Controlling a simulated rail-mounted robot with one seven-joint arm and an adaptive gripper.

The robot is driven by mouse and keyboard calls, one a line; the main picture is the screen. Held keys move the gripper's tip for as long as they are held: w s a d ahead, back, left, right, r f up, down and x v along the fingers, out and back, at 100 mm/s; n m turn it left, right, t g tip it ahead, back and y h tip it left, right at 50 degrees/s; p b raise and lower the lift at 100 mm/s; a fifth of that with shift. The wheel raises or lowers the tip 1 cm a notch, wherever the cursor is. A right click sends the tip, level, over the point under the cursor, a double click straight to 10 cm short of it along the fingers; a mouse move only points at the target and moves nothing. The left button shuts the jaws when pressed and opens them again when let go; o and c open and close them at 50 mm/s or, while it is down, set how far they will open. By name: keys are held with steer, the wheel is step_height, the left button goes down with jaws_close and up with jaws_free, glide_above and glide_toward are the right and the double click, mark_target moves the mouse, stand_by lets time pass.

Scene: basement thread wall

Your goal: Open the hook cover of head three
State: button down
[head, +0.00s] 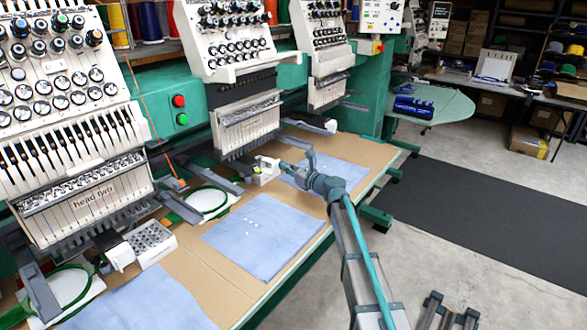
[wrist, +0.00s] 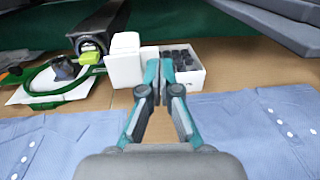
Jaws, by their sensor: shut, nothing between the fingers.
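Head three (head: 245,115) is the middle embroidery head in the head view, right of the one marked "head two". Below it a dark grey hook arm (wrist: 100,22) ends in a dark round opening, with a yellow-green tab (wrist: 91,58) at its lower edge. A white block (wrist: 124,66), which looks like the hook cover, stands beside the arm's right side; the round end shows uncovered. I cannot tell if the block is joined to the arm. My gripper (wrist: 160,80) is shut and empty, its tips in front of the block's right edge; it also shows in the head view (head: 277,168).
A white tray of dark pieces (wrist: 196,77) stands just right of the block. A green hoop (wrist: 62,92) lies left of the arm. Blue cloths (head: 262,236) lie flat on the brown table (head: 190,275). Grey arms of the machine hang at upper right in the wrist view.

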steer(key=shift+w, duration=0.35)
stand_by(0.5)
